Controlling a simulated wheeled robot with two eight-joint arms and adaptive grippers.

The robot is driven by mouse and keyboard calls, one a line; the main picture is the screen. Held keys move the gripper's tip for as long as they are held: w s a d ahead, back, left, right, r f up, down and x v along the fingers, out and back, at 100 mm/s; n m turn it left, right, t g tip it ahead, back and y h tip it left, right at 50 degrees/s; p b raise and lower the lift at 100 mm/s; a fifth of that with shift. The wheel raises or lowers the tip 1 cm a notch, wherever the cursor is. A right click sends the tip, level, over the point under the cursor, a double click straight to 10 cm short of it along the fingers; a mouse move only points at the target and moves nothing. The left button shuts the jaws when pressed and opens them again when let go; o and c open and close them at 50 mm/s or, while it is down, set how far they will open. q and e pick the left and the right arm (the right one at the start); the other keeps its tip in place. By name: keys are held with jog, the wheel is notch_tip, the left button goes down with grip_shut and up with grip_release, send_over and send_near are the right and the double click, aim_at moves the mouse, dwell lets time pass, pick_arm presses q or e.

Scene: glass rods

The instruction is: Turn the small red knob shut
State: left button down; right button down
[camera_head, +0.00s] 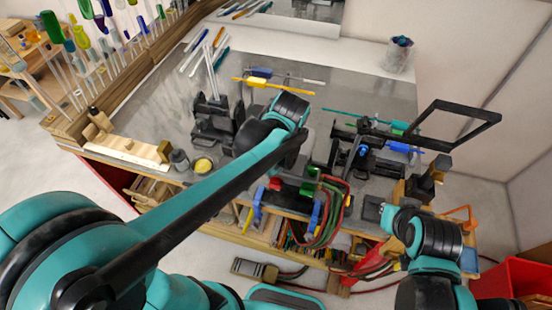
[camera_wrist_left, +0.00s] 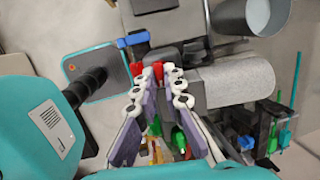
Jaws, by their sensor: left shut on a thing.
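In the left wrist view my left gripper (camera_wrist_left: 159,77) is shut on a small red knob (camera_wrist_left: 158,69), which shows between its two pale fingertips. Another red piece (camera_wrist_left: 137,70) is just left of the fingertips. Green knobs (camera_wrist_left: 180,140) show further down, between and behind the fingers. In the head view, red (camera_head: 275,183) shows at the bench's front edge below my left arm, with green beside it. My left arm hides the left fingers there. My right arm is at the lower right, and its fingers cannot be made out.
Red and green hoses (camera_head: 330,215) hang at the bench front. Blue handles (camera_head: 257,203) are close by. Black burner and stand gear (camera_head: 212,118) fills the bench middle. Glass rods (camera_head: 210,65) lie at the back left. A jar (camera_head: 397,55) stands at the back right.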

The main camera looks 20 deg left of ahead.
dwell(0.3)
pick_arm(q)
jog(key=c, duration=1.6)
grip_release()
jog(key=v, duration=1.2)
jog(key=shift+a, duration=0.15)
